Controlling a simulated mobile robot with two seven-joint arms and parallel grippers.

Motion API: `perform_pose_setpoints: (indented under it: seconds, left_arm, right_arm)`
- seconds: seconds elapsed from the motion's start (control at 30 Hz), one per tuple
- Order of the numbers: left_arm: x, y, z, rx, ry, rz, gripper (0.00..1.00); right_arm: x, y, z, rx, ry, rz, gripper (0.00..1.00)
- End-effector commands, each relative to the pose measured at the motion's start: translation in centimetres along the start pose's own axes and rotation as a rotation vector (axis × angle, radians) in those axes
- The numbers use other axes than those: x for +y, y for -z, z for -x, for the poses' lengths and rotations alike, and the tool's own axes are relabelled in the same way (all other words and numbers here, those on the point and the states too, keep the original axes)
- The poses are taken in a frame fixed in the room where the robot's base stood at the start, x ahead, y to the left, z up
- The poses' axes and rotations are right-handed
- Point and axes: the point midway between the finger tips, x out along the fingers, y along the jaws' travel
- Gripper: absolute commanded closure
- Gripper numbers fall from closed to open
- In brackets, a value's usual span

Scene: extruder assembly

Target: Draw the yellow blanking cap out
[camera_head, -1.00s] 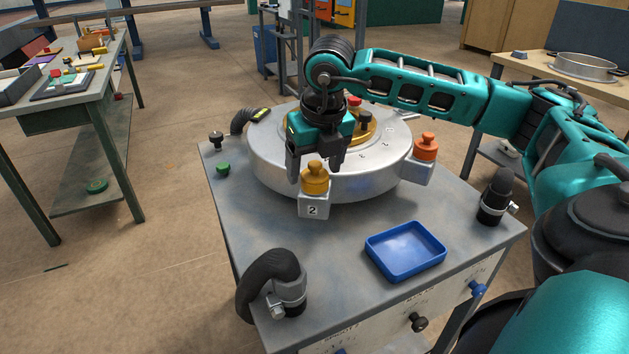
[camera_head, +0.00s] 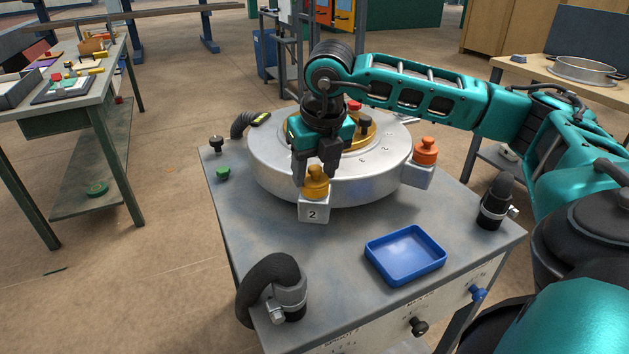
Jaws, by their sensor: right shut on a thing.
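The yellow blanking cap (camera_head: 316,184) sits upright in the metal block marked 2 (camera_head: 313,209), on the near side of the round silver drum (camera_head: 365,188). My right gripper (camera_head: 317,172) reaches down over the drum from the right, with its fingers pointing down. It is shut on the cap's upper knob, one finger on each side. The cap's lower flange shows below the fingers, still against the block. My left gripper is not in view.
An orange cap (camera_head: 425,152) sits in another block on the drum's right side. A blue tray (camera_head: 405,254) lies on the bench top in front. Black hose fittings stand at the front left (camera_head: 290,289) and right (camera_head: 494,202). A small green cap (camera_head: 223,173) lies at left.

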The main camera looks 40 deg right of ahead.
Motion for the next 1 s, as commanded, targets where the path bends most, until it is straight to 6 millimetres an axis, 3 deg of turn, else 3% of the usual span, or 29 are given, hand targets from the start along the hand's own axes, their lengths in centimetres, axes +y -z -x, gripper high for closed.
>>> perform_pose_setpoints:
  seconds: [0.53,1.0]
  left_arm:
    - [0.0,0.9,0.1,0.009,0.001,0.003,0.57]
    - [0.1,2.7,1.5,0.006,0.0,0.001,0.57]
  right_arm:
    - [0.0,-0.2,0.7,0.0,0.0,0.0,0.79]
    - [0.0,-1.0,3.8,0.0,0.0,0.0,0.79]
